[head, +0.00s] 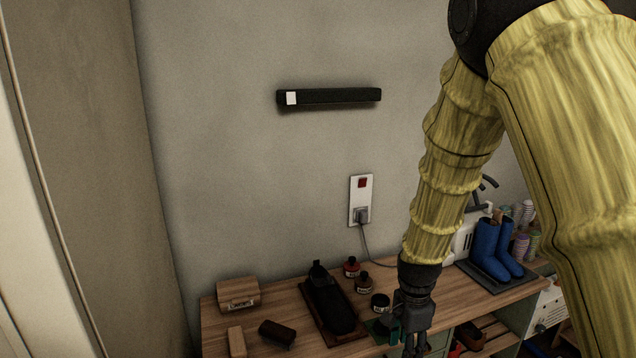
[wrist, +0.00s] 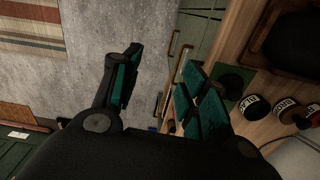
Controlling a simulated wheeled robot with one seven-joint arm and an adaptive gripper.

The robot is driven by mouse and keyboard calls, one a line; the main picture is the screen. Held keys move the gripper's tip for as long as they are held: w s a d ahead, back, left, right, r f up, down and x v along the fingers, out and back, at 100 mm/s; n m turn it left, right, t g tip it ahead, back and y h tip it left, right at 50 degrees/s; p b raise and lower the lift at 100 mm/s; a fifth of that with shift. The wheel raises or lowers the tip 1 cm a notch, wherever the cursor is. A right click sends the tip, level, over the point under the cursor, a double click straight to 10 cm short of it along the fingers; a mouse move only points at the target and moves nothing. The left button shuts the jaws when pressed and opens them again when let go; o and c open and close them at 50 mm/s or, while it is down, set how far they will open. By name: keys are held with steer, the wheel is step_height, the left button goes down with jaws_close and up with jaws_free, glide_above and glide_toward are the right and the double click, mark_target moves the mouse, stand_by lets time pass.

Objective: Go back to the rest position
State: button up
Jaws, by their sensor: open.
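My gripper (head: 414,338) hangs at the end of the yellow-sleeved arm, at the front edge of the wooden bench (head: 268,310) in the head view. The task names no object. The fingertips are partly cut off or hard to make out in the head view.
On the bench stand a dark shoe (head: 328,300) on a board, jars (head: 380,303), a brush (head: 277,332), a wooden box (head: 238,293) and blue boots (head: 497,248) on a tray. A socket (head: 360,200) and a black bar (head: 330,97) are on the wall above.

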steer(key=s+d+f+n, duration=0.1)
steer(key=s+f+n, duration=0.1)
steer(key=s+f, duration=0.35)
steer(key=s+d+f+n, duration=0.1)
steer(key=s+f+n, duration=0.15)
steer(key=f, duration=0.65)
steer(key=s+f+n, duration=0.5)
steer(key=s+f, duration=0.3)
steer(key=s, duration=0.5)
steer(key=s+f+n, duration=0.5)
steer(key=s+f, duration=0.3)
steer(key=s, duration=0.6)
steer(key=shift+s+d+f, duration=0.15)
steer(key=shift+d+f, duration=0.1)
